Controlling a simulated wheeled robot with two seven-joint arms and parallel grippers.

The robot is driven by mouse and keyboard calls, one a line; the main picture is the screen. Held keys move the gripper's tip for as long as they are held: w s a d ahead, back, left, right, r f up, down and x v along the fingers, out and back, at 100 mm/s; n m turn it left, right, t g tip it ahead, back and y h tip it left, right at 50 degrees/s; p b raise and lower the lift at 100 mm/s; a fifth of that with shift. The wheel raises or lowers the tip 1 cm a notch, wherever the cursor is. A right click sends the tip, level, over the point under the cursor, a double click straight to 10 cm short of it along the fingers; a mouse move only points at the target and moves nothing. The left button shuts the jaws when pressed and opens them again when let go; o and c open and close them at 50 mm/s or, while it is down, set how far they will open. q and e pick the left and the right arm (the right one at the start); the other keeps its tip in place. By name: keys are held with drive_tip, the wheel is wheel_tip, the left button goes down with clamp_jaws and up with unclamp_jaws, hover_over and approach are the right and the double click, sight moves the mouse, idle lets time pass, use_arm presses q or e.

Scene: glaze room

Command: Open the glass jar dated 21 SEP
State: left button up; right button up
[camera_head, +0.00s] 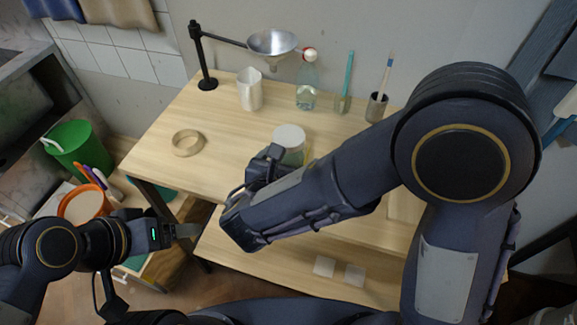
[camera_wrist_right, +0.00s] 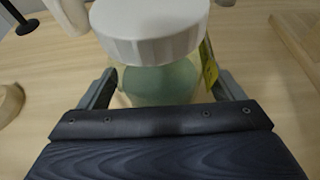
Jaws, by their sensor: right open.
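A glass jar (camera_head: 295,157) with a white lid (camera_head: 289,136) stands on the wooden table, partly hidden behind my right gripper (camera_head: 266,168). In the right wrist view the ribbed white lid (camera_wrist_right: 150,32) and the pale greenish jar body (camera_wrist_right: 160,86) fill the middle. A yellow tag (camera_wrist_right: 209,68) shows at the jar's right side; its writing is not legible. My right gripper (camera_wrist_right: 163,88) is open, with one finger on each side of the jar body below the lid. My left gripper (camera_head: 186,231) is off the table's left front, away from the jar; its opening is unclear.
Behind the jar stand a white cup (camera_head: 249,90), a red-capped bottle (camera_head: 307,85), a holder with a teal stick (camera_head: 343,103), a brush cup (camera_head: 376,107) and a funnel stand (camera_head: 207,82). Two white tiles (camera_head: 324,266) lie lower in front.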

drive_tip(key=shift+c, duration=0.5)
drive_tip(key=shift+r, duration=0.1)
drive_tip(key=c, duration=1.6)
